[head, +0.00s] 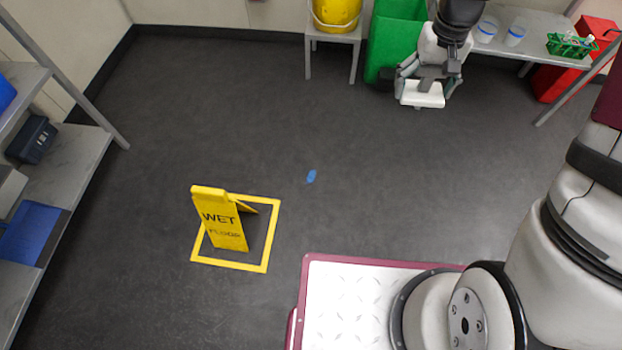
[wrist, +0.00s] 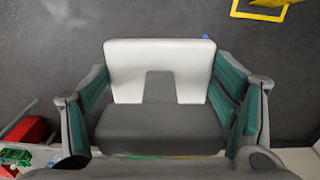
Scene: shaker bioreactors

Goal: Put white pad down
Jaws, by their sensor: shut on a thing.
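The white pad (head: 422,96) is held in my gripper (head: 424,90) in the upper right of the head view. It is in the air in front of the green bin and the bench. In the wrist view the white pad (wrist: 160,68) shows a notch at its near edge, with a dark grey part in front of it. The teal-lined fingers of my gripper (wrist: 160,88) are closed on its left and right sides. Bare dark floor shows beyond the pad.
A green bin (head: 392,42) stands behind my gripper. A bench (head: 545,48) with beakers and a green rack (head: 570,45) is at the right. A yellow wet-floor sign (head: 222,220) stands inside a yellow floor square (head: 272,236). A small blue mark (head: 311,176) lies on otherwise clear floor.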

